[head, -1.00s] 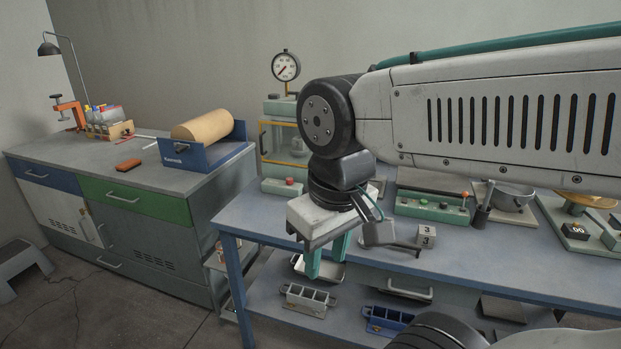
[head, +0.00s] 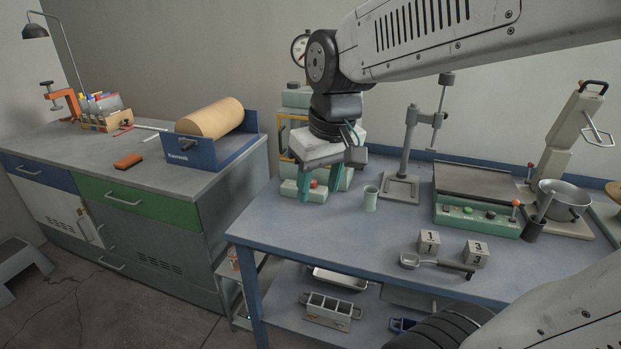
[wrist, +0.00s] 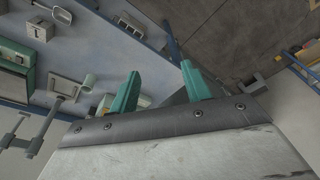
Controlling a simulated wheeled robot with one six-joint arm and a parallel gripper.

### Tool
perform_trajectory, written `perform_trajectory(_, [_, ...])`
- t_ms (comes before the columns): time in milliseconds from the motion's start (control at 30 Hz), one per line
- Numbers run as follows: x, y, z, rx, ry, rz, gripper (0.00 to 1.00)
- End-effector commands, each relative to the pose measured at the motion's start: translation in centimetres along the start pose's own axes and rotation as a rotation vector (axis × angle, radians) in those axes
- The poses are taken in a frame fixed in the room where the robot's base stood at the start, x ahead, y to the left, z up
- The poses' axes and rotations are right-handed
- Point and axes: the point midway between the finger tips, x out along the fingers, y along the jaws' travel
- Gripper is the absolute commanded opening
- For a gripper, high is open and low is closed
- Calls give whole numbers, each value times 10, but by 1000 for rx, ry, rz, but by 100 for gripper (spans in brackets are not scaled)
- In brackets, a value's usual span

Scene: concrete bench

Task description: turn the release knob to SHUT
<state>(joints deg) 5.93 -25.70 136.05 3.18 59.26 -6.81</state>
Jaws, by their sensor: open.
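A green press (head: 296,97) with a yellow frame stands at the back left of the blue bench, with a round gauge (head: 300,48) on top, partly behind my arm. In the wrist view the open fingers (wrist: 160,82) hold nothing.
A pale green cup (head: 370,198) stands just right of my gripper. A drill-like stand (head: 401,186), a green control box (head: 478,217), a pot (head: 565,200), number blocks (head: 429,242) and a scoop (head: 436,264) are farther right. The front left of the bench is clear.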

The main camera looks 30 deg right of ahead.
Motion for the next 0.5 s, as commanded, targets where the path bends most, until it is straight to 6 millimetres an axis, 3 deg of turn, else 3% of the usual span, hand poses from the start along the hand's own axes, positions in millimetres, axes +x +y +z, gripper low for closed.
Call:
perform_trajectory(100, [20,26,-62,23,28,-5,48])
perform_trajectory(300, [70,79,-155,50,96,1,48])
perform_trajectory(500, [138,145,-225,81,156,25,48])
